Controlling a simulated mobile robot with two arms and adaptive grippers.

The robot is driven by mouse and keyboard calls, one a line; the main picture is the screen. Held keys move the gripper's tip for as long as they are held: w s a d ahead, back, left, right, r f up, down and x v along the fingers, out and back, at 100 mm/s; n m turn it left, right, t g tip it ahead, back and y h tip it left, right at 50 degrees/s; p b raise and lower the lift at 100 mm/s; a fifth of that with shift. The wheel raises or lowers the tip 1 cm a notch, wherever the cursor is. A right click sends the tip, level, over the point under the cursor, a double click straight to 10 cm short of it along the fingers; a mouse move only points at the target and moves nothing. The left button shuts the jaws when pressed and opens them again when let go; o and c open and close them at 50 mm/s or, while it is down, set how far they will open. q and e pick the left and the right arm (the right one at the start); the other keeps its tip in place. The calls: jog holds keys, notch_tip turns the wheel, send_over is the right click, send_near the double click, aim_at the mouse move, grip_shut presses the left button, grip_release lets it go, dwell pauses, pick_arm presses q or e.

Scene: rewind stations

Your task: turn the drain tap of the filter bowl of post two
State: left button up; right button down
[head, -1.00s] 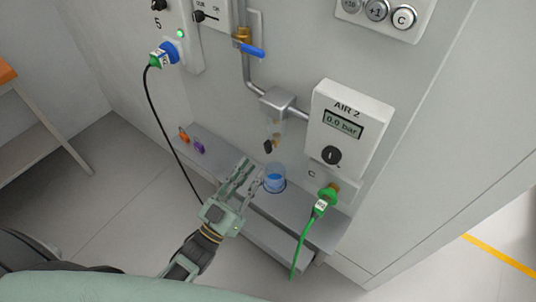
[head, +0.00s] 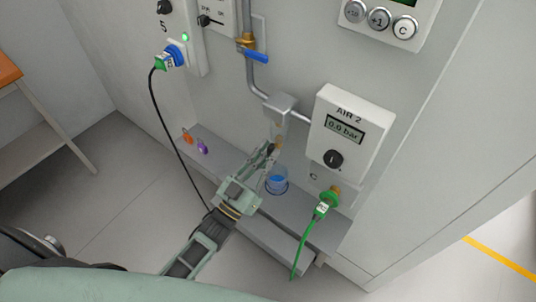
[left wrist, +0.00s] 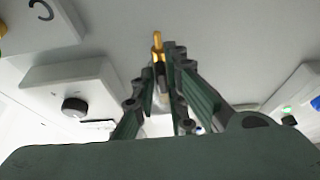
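The AIR 2 post has a grey filter head (head: 281,103) on its pipe, with a clear filter bowl (head: 279,128) hanging below, hard to make out. My left gripper (head: 270,152) is just below the bowl, at the drain tap, which it mostly hides in the head view. In the left wrist view, the brass and dark drain tap (left wrist: 159,62) stands between the narrowly spaced fingertips of my left gripper (left wrist: 161,80). I cannot tell whether the fingers touch it. My right gripper is not in view.
The AIR 2 panel (head: 348,127) reads 0.0 bar. A green plug and hose (head: 321,209) hang to the right. A blue-handled valve (head: 252,54) is above.

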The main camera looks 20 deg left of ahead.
pick_arm(q)
jog(key=shift+d+f, duration=0.1)
jog(key=shift+f, duration=0.05)
grip_shut()
jog(key=m+h, duration=0.1)
jog(key=m, duration=0.2)
jog(key=shift+s+f+g, duration=0.1)
jog(key=shift+g, duration=0.3)
jog(key=o, duration=0.5)
grip_release()
jog(key=shift+o, duration=0.2)
